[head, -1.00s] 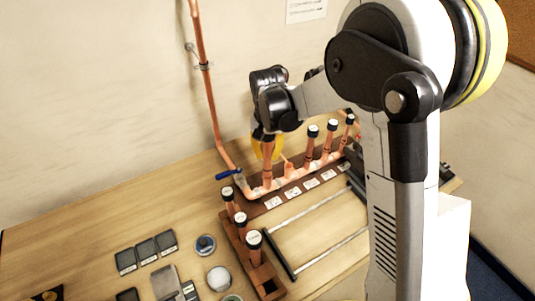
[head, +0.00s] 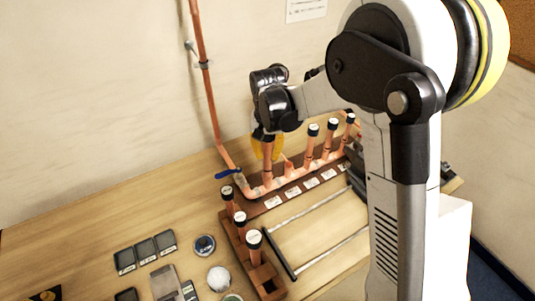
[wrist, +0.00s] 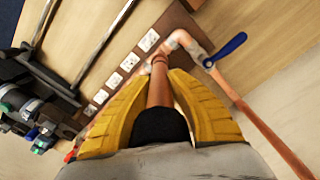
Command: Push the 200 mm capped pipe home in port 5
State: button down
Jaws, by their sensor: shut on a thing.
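The copper manifold (head: 258,191) lies along the back of the bench on a dark board. My gripper (wrist: 158,78) is shut on a copper pipe (wrist: 159,90) with a black cap (wrist: 160,127), one yellow finger on each side. In the head view the gripper (head: 267,147) is over the manifold's left end port, with the pipe upright. In the wrist view the pipe's far end meets the manifold near the bend; I cannot tell how deep it sits. Three capped pipes (head: 311,143) stand in ports to the right. An uncapped stub (head: 289,169) lies between.
A blue-handled valve (head: 228,174) is left of the held pipe, beside a vertical copper pipe (head: 206,95) on the wall. A wooden rack (head: 233,232) with three capped pipes stands in front. Two metal rails (head: 318,207) and label cards lie before the manifold.

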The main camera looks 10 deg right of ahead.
aim_at(268, 146)
jog(key=shift+f+b, duration=1.55)
jog(key=shift+b, duration=0.45)
dwell(2.3)
jog(key=c, duration=0.7)
grip_release()
jog(key=shift+c, duration=0.2)
jog(key=shift+r, duration=0.1)
jog(key=shift+r+p, duration=2.1)
jog(key=shift+r, duration=1.3)
jog(key=shift+s+f, duration=0.1)
